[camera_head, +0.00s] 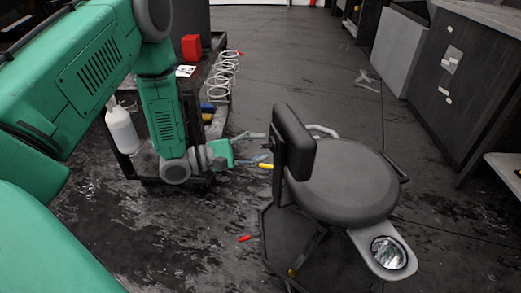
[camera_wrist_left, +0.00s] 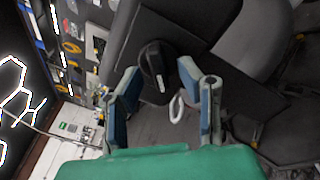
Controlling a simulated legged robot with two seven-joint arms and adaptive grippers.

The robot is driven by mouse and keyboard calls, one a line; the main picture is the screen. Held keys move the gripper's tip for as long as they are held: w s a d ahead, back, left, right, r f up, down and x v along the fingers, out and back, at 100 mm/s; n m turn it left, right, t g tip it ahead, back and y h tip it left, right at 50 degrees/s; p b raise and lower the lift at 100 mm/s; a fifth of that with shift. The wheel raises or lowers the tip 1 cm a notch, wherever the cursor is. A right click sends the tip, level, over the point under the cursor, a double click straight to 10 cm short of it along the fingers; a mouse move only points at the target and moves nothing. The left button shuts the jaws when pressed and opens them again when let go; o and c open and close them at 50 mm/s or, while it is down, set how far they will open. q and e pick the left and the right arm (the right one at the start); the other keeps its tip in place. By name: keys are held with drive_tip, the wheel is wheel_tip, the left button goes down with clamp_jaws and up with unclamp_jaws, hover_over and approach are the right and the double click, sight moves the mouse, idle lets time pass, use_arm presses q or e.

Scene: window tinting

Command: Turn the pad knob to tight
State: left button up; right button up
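The pad knob (camera_wrist_left: 157,68) is a black rounded knob with a small pale mark, behind the black back pad of the stool. The back pad (camera_head: 294,140) stands upright at the stool's left side in the head view; the knob is not clear there. My left gripper (camera_head: 262,148) is open behind the pad, its fingers pointing at it. In the left wrist view, the gripper's two blue-grey fingers (camera_wrist_left: 162,80) are spread on either side of the knob, with visible gaps. Whether the fingertips reach past it I cannot tell. My right gripper is not in view.
The stool's round grey seat (camera_head: 345,187) is right of the pad, with a tray holding a shiny bowl (camera_head: 388,252). A cart (camera_head: 218,120) with a white bottle (camera_head: 122,130) stands left. A red item (camera_head: 245,239) lies on the floor. Cabinets (camera_head: 460,85) line the right.

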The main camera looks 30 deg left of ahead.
use_arm(q)
drive_tip(key=shift+w+d, duration=0.1)
drive_tip(key=shift+d, duration=0.1)
clamp_jaws()
